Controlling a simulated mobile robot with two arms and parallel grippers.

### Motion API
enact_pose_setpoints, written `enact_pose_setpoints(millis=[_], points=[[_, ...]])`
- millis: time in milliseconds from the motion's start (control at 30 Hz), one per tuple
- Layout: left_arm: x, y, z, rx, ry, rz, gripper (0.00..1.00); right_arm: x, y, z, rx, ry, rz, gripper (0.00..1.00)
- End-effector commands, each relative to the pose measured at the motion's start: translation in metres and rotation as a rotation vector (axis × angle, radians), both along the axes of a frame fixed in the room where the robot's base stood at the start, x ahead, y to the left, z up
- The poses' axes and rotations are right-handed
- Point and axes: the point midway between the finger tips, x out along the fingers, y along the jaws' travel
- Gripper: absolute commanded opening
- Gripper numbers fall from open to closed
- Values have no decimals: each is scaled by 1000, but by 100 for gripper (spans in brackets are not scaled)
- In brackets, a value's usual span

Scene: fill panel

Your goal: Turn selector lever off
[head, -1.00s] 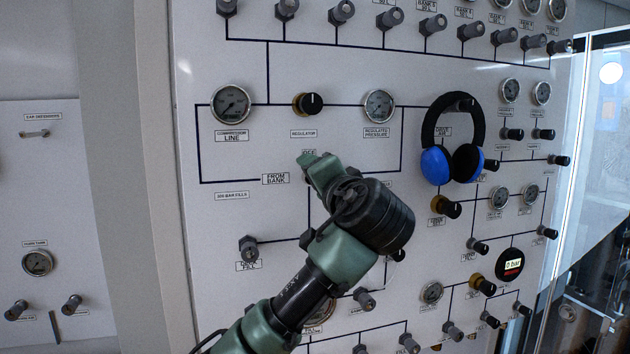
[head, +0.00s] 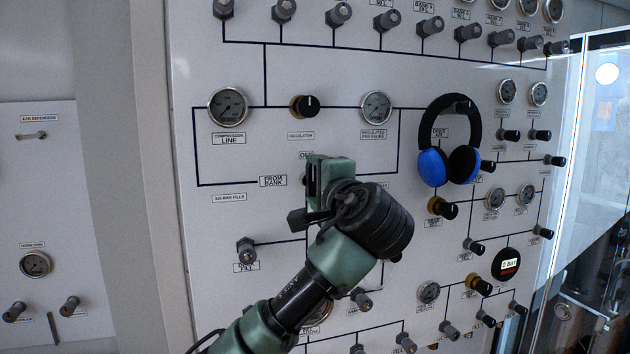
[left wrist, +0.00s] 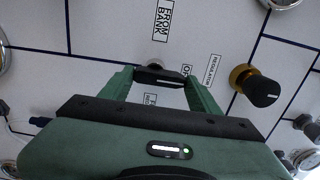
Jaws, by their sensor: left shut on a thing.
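The selector lever (left wrist: 158,78) shows in the left wrist view as a black bar on a pale round base, between my two green fingers. It sits on the white panel beside the "FROM BANK" label. My left gripper (left wrist: 160,82) is shut on the lever, one finger at each end of the bar. In the head view my left gripper (head: 318,176) is at the panel just right of the "FROM BANK" label, and it hides most of the lever and part of the label above it. My right gripper is not in view.
A regulator knob (head: 304,107) is above the gripper, between the compression line gauge (head: 228,106) and the regulated pressure gauge (head: 375,107). Blue and black headphones (head: 432,167) hang to the right. A drive fill knob (head: 246,248) is lower left.

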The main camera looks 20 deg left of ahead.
Motion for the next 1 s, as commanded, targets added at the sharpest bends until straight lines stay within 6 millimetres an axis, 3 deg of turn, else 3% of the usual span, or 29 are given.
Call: enact_pose_setpoints(millis=[333, 367, 400, 433, 767, 1000], points=[[0, -1, 0, 2, 1, -4, 21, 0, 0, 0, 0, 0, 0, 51], [0, -1, 0, 2, 1, -4, 70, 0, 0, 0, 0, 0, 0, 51], [0, -1, 0, 2, 1, -3, 81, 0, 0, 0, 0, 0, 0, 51], [0, -1, 0, 2, 1, -3, 84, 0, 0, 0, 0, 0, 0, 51], [-2, -2, -1, 1, 1, -2, 84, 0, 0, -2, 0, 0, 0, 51], [-29, -23, -4, 1, -3, -7, 84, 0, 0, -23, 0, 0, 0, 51]])
